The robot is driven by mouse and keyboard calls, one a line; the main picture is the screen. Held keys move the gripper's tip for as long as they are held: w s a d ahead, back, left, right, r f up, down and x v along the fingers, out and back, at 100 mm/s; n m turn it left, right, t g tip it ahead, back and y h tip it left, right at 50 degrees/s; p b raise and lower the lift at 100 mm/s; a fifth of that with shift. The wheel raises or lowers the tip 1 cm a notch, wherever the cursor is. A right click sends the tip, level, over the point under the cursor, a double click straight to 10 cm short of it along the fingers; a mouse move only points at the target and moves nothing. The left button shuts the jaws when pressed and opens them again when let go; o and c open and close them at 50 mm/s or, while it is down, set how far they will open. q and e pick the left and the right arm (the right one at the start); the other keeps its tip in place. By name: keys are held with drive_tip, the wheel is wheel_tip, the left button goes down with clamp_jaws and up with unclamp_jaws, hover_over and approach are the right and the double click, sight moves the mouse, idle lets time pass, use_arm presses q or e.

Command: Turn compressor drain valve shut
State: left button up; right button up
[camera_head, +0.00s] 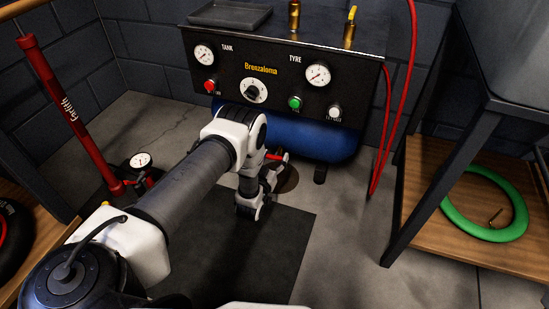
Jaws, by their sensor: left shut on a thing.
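The compressor's blue tank (300,136) lies under its dark control panel (285,62). A small red lever (277,157), which looks like the drain valve handle, shows low at the front of the tank. My left arm reaches across from the lower left. My left gripper (271,174) is down at the red lever, shut on it. The wrist and fingers hide most of the valve body, so its exact angle is hard to tell. My right gripper is not in view.
A dark mat (245,250) lies on the concrete floor before the compressor. A red floor pump (68,115) stands at left. A red hose (384,150) hangs to the right. A wooden shelf (425,235) holds a green hose ring (451,212).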

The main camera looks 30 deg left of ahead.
use_arm(q)
drive_tip(key=shift+r+m+p, duration=0.2)
drive_tip(key=shift+m+p, duration=0.1)
drive_tip(key=shift+p, duration=0.1)
drive_tip(key=shift+f+m, duration=0.2)
drive_tip(key=shift+m, duration=0.1)
drive_tip(key=o, duration=1.2)
drive_tip(key=shift+c, duration=0.2)
drive_tip(key=v, duration=1.2)
